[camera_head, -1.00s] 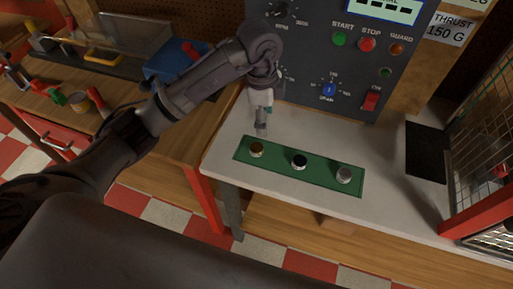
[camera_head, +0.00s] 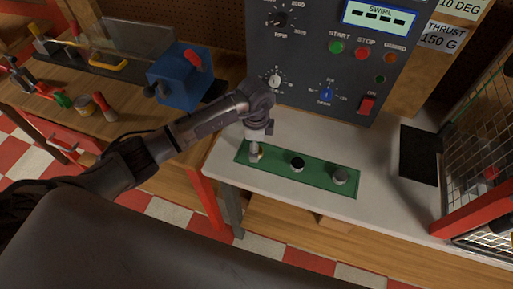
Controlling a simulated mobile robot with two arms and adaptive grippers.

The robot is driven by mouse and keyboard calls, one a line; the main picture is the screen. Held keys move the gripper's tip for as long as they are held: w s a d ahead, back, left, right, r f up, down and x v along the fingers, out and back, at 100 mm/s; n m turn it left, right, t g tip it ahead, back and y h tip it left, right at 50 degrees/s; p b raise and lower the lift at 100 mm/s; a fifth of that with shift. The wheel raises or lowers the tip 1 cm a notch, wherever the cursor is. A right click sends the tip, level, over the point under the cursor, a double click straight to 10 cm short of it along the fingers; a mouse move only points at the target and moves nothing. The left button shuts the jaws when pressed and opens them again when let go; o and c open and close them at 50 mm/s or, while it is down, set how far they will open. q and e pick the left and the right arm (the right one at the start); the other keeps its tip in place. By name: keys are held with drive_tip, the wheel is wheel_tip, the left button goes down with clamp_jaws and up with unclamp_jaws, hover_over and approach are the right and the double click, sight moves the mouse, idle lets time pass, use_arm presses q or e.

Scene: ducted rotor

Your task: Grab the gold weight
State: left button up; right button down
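The gold weight (camera_head: 260,154) stands at the left end of a green mat (camera_head: 318,181) on the white bench. My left gripper (camera_head: 255,154) points down at it and covers most of it. The fingertips are at the weight, but I cannot tell whether they are closed on it. A black weight (camera_head: 297,164) stands in the middle of the mat, and a silver weight (camera_head: 340,175) stands at its right end. My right gripper is not in view.
A grey control panel (camera_head: 330,65) with knobs and buttons stands behind the mat. A mesh guard with a red frame (camera_head: 485,200) is at the right, beside a black plate (camera_head: 419,155). A wooden bench with a blue vise (camera_head: 180,78) is at the left.

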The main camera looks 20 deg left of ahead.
use_arm(q)
drive_tip(key=shift+f, duration=0.65)
drive_tip(key=c, duration=1.3)
drive_tip(key=shift+r, duration=0.15)
